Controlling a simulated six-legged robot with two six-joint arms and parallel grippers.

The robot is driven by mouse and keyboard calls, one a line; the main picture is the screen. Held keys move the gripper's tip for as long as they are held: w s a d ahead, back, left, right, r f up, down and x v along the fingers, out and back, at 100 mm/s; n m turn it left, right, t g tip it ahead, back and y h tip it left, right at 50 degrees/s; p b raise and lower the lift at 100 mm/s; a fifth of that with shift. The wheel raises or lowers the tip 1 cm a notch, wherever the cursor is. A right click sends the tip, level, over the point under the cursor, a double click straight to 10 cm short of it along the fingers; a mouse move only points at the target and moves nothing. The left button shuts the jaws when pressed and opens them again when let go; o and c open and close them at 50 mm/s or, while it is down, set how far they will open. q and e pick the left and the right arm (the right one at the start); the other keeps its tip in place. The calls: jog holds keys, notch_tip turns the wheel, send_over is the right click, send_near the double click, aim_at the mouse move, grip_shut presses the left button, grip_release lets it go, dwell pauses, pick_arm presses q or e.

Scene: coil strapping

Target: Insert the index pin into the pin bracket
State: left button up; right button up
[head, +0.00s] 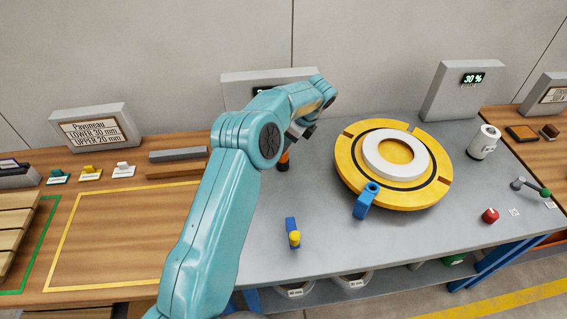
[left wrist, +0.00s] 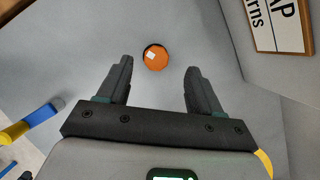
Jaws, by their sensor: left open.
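My left gripper (head: 298,134) is open over the back middle of the grey table. In the left wrist view its two fingers (left wrist: 158,85) stand apart with nothing between them. An upright dark piece with an orange top (head: 284,156) stands below it; its round orange top (left wrist: 156,58) shows just beyond the fingertips. A blue piece with a yellow end (head: 294,238) lies at the front of the table; it also shows at the left edge of the wrist view (left wrist: 42,114). I cannot tell which is the index pin. A blue bracket with a round hole (head: 365,202), seemingly the pin bracket, sits at the turntable's front edge.
The yellow turntable (head: 345,165) carries a white ring (head: 420,160). A white canister (head: 484,142), a red knob (head: 490,215) and a green-tipped lever (head: 530,188) are on the right. Grey display boxes (head: 461,92) stand at the back. The table's front middle is mostly clear.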

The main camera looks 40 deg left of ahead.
aim_at(283, 159)
pick_arm(q)
jog(key=shift+s+a+f, duration=0.1)
jog(key=shift+s+f, duration=0.1)
jog(key=shift+s, duration=0.3)
jog(key=x, duration=0.3)
jog(key=w+x, duration=0.1)
jog(key=shift+s+f+p, duration=0.1)
jog(key=shift+f+p, duration=0.25)
jog(key=shift+s+a+f, duration=0.1)
jog(key=shift+s+f, duration=0.2)
jog(key=shift+w+f, duration=0.1)
jog(key=shift+f, duration=0.05)
grip_shut()
